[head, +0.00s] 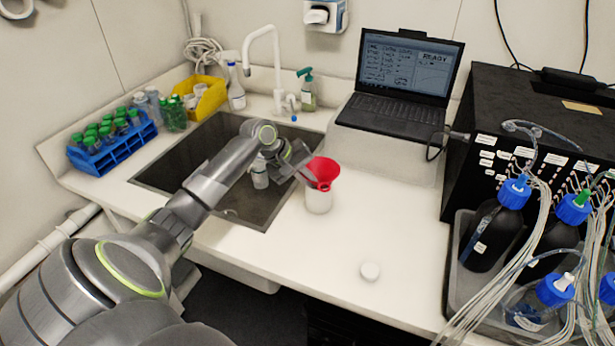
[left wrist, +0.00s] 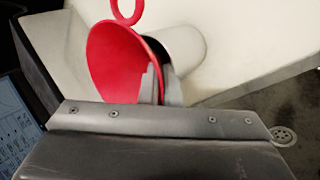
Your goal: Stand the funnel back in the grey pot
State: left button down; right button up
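The red funnel (head: 323,168) is wide end up over the mouth of the pale pot (head: 319,200), which stands upright on the counter just right of the sink. In the head view I cannot tell whether the funnel rests on the rim or hangs just above it. My left gripper (head: 308,177) reaches it from the left. In the left wrist view, the fingers (left wrist: 163,88) close on the wall of the funnel (left wrist: 112,60), one inside and one outside. The pot (left wrist: 187,52) shows behind it. The funnel's stem is hidden. My right gripper is out of view.
The sink (head: 190,165) with a tap (head: 262,50) lies left of the pot. A laptop (head: 405,85) stands behind. Black bottles (head: 490,235) and tubing crowd the right.

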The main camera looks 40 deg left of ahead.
pick_arm(q)
jog(key=c, duration=1.6)
grip_release()
jog(key=shift+f, duration=0.1)
jog(key=shift+o, duration=0.4)
jog(key=shift+o, duration=1.7)
notch_tip(320, 180, up, 8)
jog(key=p, duration=0.9)
jog(key=shift+f, duration=0.1)
